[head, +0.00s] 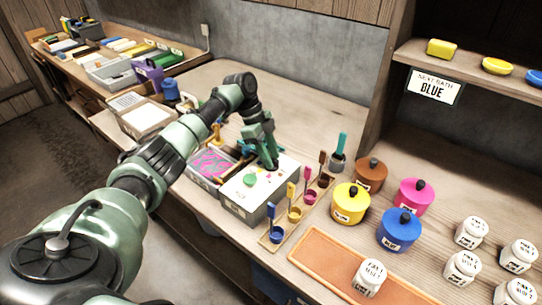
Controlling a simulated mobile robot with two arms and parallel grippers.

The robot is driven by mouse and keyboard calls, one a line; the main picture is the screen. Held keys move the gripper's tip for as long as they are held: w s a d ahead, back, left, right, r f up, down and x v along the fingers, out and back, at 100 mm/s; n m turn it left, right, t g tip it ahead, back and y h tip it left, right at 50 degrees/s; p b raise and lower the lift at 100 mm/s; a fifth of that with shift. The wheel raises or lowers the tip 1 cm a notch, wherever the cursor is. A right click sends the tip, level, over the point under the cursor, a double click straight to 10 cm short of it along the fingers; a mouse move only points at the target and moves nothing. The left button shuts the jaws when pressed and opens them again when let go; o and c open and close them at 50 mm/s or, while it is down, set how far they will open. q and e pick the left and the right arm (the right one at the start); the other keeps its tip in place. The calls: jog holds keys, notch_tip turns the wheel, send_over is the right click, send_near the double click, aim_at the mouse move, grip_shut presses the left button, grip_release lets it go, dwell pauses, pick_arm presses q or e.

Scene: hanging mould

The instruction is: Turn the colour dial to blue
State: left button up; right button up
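A grey box with a white top (239,191) stands on the bench. Its top carries small coloured marks and a green patch (250,180); this looks like the colour dial, but its pointer and setting are too small or hidden to read. My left gripper (271,165) points down over the far part of the white top and covers some of it. I cannot tell whether its fingers are apart, or whether they touch anything. A sign (433,87) on the shelf edge reads "NEXT BATH BLUE". My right gripper is out of view.
A wooden rack (291,222) with small colour pots and brushes stands right of the box. Yellow (350,204), brown (370,175), pink (413,197) and blue (398,231) lidded pots stand beyond it. A tray of pink liquid (211,165) is left. White jars (463,268) stand at right.

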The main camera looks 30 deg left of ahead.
aim_at(262, 164)
pick_arm(q)
jog(key=b+v, duration=0.1)
jog(key=v, duration=0.6)
jog(key=shift+r, duration=0.25)
jog(key=shift+a, duration=0.15)
